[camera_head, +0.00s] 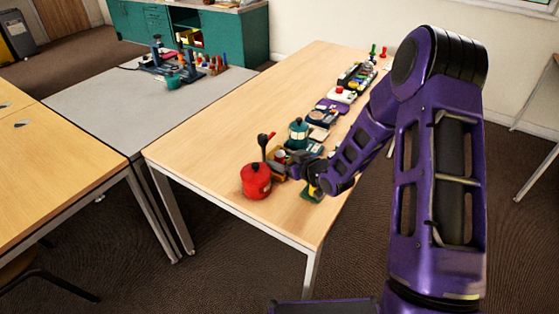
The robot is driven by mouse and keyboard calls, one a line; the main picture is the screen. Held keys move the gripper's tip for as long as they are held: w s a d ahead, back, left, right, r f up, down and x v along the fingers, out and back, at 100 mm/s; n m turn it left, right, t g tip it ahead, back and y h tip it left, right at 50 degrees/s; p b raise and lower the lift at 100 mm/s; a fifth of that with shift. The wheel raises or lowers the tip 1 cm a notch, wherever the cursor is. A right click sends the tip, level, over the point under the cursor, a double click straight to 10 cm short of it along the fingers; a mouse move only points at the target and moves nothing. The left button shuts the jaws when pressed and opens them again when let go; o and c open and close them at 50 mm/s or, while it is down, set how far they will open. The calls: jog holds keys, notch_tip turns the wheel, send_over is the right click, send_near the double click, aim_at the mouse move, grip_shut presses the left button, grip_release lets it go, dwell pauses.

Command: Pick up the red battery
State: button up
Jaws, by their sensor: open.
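My gripper (291,164) is at the near part of the wooden table, low among a cluster of small objects, and it is open. It is small and dark in this view, and my purple arm reaches to it from the right. I cannot make out a red battery for certain; it may be hidden by my gripper or too small to tell. A red pot-like object (256,182) stands just left of my gripper, with a dark-handled, red-tipped item behind it.
A teal lantern-like object (298,132) stands just behind my gripper. Several small items run along the right side of the wooden table (215,140) to its far end. The table's left half is clear. A grey table (95,100) with tools stands to the left.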

grip_shut()
jog(key=shift+r, duration=0.15)
